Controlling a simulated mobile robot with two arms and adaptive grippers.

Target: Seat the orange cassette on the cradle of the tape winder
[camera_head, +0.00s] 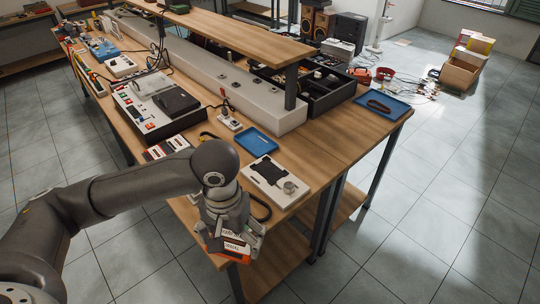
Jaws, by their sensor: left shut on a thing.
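My left gripper (230,232) hangs over the near corner of the bench, pointing down. It is shut on the orange cassette (238,258), which shows orange edges and a white label and is partly hidden by the gripper. The tape winder (276,181), a flat white unit with a black cradle (270,171) and a round knob at its right, lies on the bench behind and right of the gripper. The cradle looks empty. The gripper and cassette are apart from the winder. My right gripper is not in view.
Other cassettes (166,148) lie by a tape deck (158,109) at the left. A blue tray (256,143) is behind the winder; another blue tray (383,106) is at the far right. A shelf post (291,87) rises behind.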

